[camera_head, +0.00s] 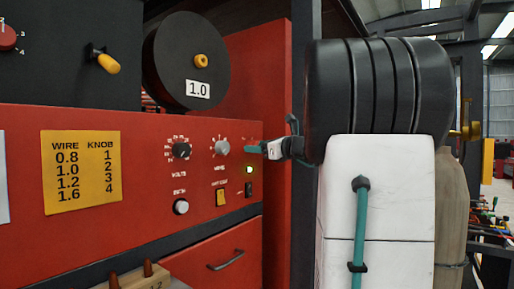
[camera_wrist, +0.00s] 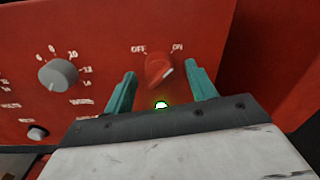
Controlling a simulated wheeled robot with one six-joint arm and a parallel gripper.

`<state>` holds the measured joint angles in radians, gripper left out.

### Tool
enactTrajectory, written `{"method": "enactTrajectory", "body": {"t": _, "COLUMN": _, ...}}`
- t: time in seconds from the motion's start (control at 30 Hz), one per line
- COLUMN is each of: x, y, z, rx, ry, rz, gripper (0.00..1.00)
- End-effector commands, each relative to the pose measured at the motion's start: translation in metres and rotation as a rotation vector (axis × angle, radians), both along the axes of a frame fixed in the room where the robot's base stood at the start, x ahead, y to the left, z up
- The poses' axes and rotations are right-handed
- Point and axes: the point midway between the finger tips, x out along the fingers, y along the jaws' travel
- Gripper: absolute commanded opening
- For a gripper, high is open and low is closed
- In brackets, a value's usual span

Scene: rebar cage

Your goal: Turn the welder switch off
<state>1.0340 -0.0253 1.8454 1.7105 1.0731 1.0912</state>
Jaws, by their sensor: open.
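The welder switch (camera_wrist: 156,69) is a red knob with a white mark on the red welder panel, below OFF and ON labels in the wrist view.
A grey knob (camera_wrist: 58,74) sits left of the switch. A black knob (camera_head: 181,150), a yellow rocker (camera_head: 221,198) and a small black switch (camera_head: 249,190) share the panel. A wire spool (camera_head: 185,62) is above, a drawer (camera_head: 222,262) below. A tan cylinder (camera_head: 452,215) stands right.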

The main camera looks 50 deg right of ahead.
Motion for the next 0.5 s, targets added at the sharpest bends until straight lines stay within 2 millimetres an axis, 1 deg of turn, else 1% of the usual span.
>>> {"method": "enactTrajectory", "body": {"t": 0.1, "x": 0.0055, "y": 0.0006, "z": 0.0002, "rx": -0.001, "ry": 0.000, "rz": 0.000, "gripper": 0.56}}
{"method": "enactTrajectory", "body": {"t": 0.33, "x": 0.0057, "y": 0.0003, "z": 0.0002, "rx": -0.001, "ry": 0.001, "rz": 0.000, "gripper": 0.56}}
{"method": "enactTrajectory", "body": {"t": 0.37, "x": 0.0057, "y": 0.0003, "z": 0.0002, "rx": -0.001, "ry": 0.001, "rz": 0.000, "gripper": 0.48}}
{"method": "enactTrajectory", "body": {"t": 0.4, "x": 0.0056, "y": 0.0003, "z": 0.0002, "rx": -0.001, "ry": 0.001, "rz": 0.000, "gripper": 0.37}}
{"method": "enactTrajectory", "body": {"t": 0.5, "x": 0.0055, "y": 0.0002, "z": 0.0001, "rx": -0.001, "ry": 0.001, "rz": 0.000, "gripper": 0.13}}
